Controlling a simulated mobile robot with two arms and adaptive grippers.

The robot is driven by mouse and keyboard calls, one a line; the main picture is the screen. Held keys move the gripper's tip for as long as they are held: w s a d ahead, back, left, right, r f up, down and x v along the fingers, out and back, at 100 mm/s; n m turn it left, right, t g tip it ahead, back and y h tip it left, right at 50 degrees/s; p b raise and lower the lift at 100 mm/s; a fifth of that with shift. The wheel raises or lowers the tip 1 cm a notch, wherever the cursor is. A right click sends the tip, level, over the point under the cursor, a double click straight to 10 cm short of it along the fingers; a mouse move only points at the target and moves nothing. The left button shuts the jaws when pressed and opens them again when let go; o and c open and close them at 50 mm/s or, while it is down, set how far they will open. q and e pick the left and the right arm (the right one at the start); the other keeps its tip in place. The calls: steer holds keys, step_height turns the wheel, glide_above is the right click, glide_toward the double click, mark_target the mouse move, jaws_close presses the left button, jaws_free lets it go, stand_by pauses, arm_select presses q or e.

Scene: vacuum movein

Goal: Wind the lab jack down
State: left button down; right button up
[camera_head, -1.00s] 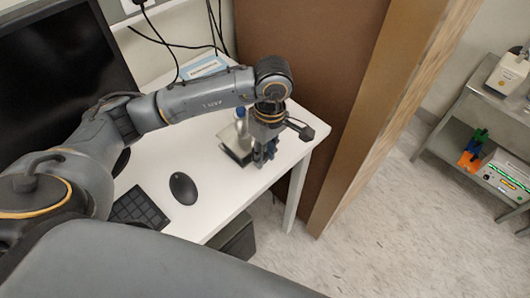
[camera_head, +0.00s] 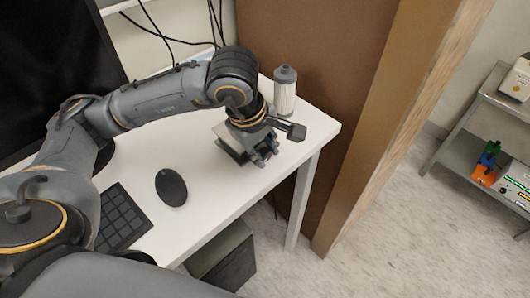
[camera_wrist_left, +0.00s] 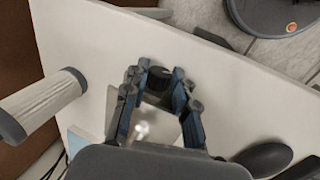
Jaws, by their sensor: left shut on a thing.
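The lab jack is mostly hidden under my left arm; a metallic edge of the lab jack (camera_head: 228,143) shows on the white desk in the head view. In the left wrist view its dark round knob (camera_wrist_left: 158,80) sits between the blue-lined fingers. My left gripper (camera_head: 266,156) is at the jack's front right side. In the left wrist view the left gripper (camera_wrist_left: 160,88) is shut on the knob. A shiny, clear thing shows behind the knob, too blurred to name. My right gripper is not in view.
A white bottle with a grey cap (camera_head: 285,92) stands behind the gripper; it also shows in the wrist view (camera_wrist_left: 45,102). A mouse (camera_head: 171,187), keyboard (camera_head: 121,217) and monitor (camera_head: 50,85) are on the left. The desk (camera_head: 318,125) ends close to the right.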

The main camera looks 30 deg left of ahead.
arm_select(q)
steer(key=c, duration=1.1)
jaws_free()
steer(key=shift+o, duration=0.2)
steer(key=v, duration=1.2)
steer(key=shift+a+r, duration=0.1)
